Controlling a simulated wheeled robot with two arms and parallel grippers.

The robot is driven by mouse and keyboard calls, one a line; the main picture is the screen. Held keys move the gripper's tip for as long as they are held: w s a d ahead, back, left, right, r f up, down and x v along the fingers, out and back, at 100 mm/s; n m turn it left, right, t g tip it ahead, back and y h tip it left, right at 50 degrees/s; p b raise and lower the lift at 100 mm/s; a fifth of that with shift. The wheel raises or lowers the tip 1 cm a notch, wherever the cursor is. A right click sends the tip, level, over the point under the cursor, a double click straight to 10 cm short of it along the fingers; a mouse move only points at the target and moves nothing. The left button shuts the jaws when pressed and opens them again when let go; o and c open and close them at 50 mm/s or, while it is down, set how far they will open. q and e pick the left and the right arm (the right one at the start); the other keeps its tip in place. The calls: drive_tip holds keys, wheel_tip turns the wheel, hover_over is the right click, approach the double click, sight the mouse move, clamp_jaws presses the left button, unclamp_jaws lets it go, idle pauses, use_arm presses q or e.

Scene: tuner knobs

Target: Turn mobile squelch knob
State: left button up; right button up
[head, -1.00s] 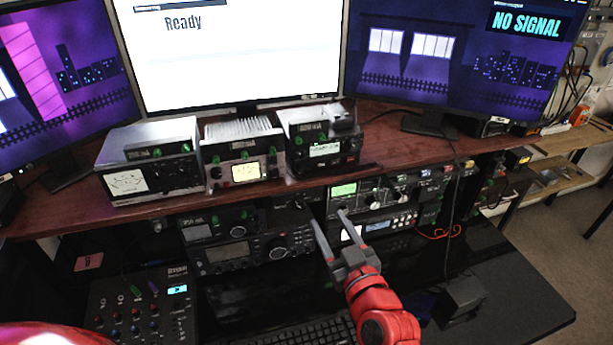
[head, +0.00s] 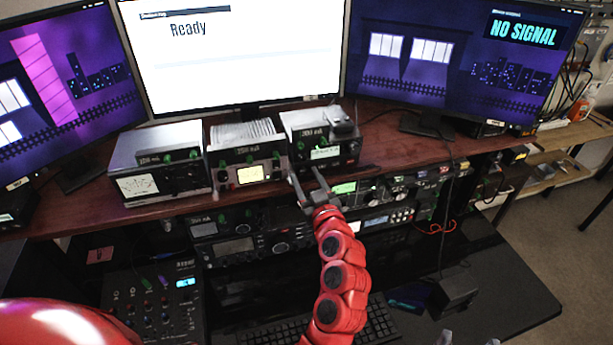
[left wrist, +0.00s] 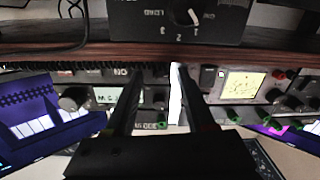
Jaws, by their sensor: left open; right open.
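My left gripper (head: 306,176) is open and empty, at the shelf's front edge below the right-hand black radio (head: 338,168). That radio has a pale display and small knobs. Several knobs show, but I cannot read which one is the mobile squelch knob. Only the tips of my right gripper (head: 461,338) show at the bottom edge; they stand apart.
A wooden shelf (head: 80,222) carries the radios below three monitors. Under it are more radios (head: 236,248) and a black box with a white pointer knob (left wrist: 188,18). A mixer (head: 150,305) and keyboard (head: 270,332) are on the desk.

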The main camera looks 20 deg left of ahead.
use_arm(q)
drive_tip(key=shift+c, duration=0.2)
clamp_jaws()
drive_tip(key=shift+f+m+b, duration=0.15)
drive_tip(key=shift+m+b, duration=0.55)
drive_tip(key=shift+m, duration=0.4)
drive_tip(key=m, duration=0.2)
drive_tip(key=shift+m, duration=0.3)
drive_tip(key=shift+o, duration=0.2)
unclamp_jaws()
